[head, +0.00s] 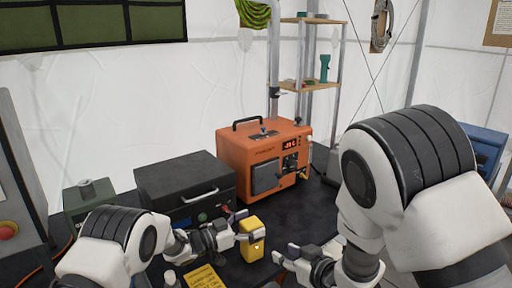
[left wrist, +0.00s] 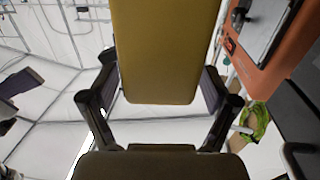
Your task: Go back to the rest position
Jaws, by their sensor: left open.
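A yellow block (head: 252,247) stands upright on the dark table in front of the orange machine. My left gripper (head: 246,238) is at the block, with its fingers around the upper part. In the left wrist view the block (left wrist: 165,50) lies between the two spread fingers of my left gripper (left wrist: 160,95); I cannot tell whether they touch it. My right gripper (head: 284,256) is a little to the right of the block, apart from it. Its fingers look spread, with nothing seen between them.
An orange machine (head: 265,150) with a display stands behind the block. A dark case (head: 185,180) and a green box (head: 90,197) stand to its left. A yellow label sheet (head: 203,277) lies at the front. A shelf (head: 309,86) rises behind. The dark table (head: 290,212) is bare right of the block.

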